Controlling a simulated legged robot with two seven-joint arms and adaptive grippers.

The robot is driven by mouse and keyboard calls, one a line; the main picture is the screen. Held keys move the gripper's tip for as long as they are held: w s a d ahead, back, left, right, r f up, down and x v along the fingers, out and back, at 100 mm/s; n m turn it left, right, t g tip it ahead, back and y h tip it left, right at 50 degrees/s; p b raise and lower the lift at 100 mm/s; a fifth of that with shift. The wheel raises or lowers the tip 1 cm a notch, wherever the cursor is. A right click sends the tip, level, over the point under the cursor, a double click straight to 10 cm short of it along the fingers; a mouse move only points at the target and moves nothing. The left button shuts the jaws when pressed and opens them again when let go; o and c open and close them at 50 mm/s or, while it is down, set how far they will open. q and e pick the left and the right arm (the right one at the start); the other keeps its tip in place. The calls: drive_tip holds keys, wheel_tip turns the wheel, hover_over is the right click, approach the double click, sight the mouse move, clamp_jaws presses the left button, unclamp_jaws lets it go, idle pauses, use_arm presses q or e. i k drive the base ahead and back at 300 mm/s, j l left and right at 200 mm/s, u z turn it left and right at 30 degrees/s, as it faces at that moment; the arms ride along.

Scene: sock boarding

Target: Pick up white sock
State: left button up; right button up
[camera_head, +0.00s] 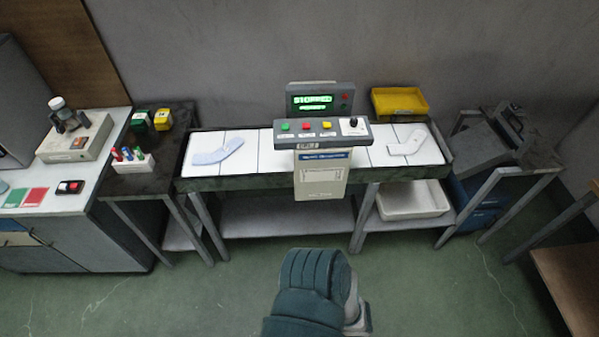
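A white sock (408,143) lies flat on the white top at the right end of the long table, right of the control box. A second pale, slightly bluish sock (218,151) lies flat near the left end of the same table. Both are uncovered, and nothing touches them from above. Neither of my grippers shows in the head view, so their state is hidden.
The long table (240,184) carries a control box (322,131) with a lit green display. A yellow tray (400,101) stands behind it, a white bin (411,200) on its lower shelf. A side table (150,178) stands left. Green floor in front is largely clear.

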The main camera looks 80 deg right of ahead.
sight(414, 142)
drive_tip(key=z, duration=2.2)
